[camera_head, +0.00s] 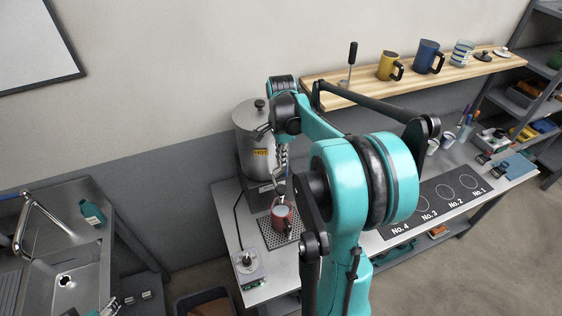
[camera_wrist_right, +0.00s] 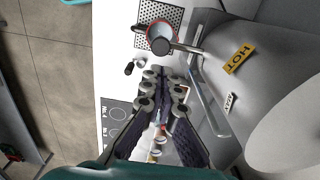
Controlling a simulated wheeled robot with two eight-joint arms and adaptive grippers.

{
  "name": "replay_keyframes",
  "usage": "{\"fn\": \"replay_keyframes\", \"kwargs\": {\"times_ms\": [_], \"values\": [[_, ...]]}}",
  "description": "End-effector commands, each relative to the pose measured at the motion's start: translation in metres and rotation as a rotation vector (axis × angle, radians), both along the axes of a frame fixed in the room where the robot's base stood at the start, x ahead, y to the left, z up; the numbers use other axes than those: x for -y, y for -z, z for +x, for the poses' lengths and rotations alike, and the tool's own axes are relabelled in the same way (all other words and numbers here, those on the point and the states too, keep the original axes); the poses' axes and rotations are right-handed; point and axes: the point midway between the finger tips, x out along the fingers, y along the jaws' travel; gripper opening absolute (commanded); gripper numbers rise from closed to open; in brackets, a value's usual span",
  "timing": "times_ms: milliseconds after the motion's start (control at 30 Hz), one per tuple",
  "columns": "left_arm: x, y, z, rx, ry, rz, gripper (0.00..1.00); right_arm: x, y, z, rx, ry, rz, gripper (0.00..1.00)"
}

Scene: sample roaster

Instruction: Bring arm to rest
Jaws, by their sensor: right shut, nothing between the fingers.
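My right arm rises from the bottom middle of the head view and bends over toward the metal urn (camera_head: 250,140). My right gripper (camera_head: 283,165) is small and partly hidden there, close to the urn's front and above a red mug (camera_head: 281,217). In the right wrist view the fingers of this gripper (camera_wrist_right: 163,92) are together with nothing between them. The mug (camera_wrist_right: 160,36) stands on the drip grate (camera_wrist_right: 146,12), apart from the fingertips. Part of what looks like my left gripper (camera_head: 106,306) shows at the bottom left edge; its fingers are mostly cut off.
A wooden shelf (camera_head: 350,93) with mugs is on the wall. The counter carries a black strip (camera_head: 403,228) with numbered circles and a small device (camera_head: 248,268). The urn's tap handle (camera_wrist_right: 205,95) is close beside the right fingers. A sink (camera_head: 75,280) stands left.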

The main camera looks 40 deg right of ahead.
Motion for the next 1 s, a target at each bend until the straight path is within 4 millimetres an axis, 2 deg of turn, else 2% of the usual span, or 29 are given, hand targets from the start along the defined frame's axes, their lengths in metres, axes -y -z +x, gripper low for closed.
{"fn": "replay_keyframes", "kwargs": {"times_ms": [367, 467, 567, 767, 1000], "values": [[0.000, 0.000, 0.000, 0.000, 0.000, 0.000, 0.49, -0.001, 0.001, 0.000, 0.001, -0.002, 0.000, 0.00], [0.000, 0.008, 0.000, 0.000, 0.000, 0.000, 0.49, -0.008, 0.004, -0.002, 0.013, -0.047, -0.006, 0.00], [0.000, 0.027, 0.000, 0.000, 0.000, 0.000, 0.49, -0.030, 0.014, -0.007, 0.049, -0.178, -0.028, 0.00], [0.000, 0.083, 0.000, 0.000, 0.000, 0.000, 0.49, -0.100, 0.050, -0.033, 0.176, -0.652, -0.130, 0.00], [0.000, 0.147, 0.000, 0.000, 0.000, 0.000, 0.49, -0.173, 0.113, -0.076, 0.317, -1.247, -0.318, 0.00]]}}
